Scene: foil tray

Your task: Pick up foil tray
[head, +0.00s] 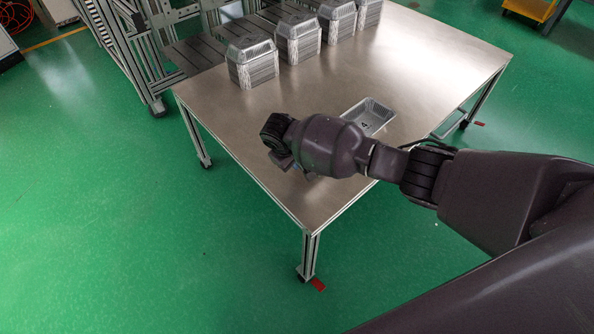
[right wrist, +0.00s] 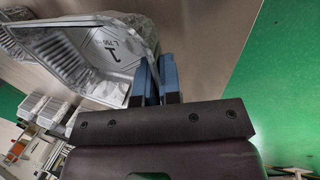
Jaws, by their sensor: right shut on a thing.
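The foil tray (head: 368,115) is a shallow silver rectangular tray with a dark marking. In the head view it shows beyond my right arm, over the table, and its near part is hidden by the arm. In the right wrist view the tray (right wrist: 85,62) fills the upper left, seen at a slant. My right gripper (right wrist: 155,78) has blue fingers close together at the tray's edge, shut on it. In the head view my arm mostly hides these fingers. I cannot tell whether the tray touches the table. My left gripper is not in view.
The metal table (head: 225,120) has several stacks of foil trays (head: 253,65) along its back left side. Dark slatted panels (head: 200,50) and an aluminium frame stand behind them. The table's front left is clear. Green floor (head: 90,200) surrounds it.

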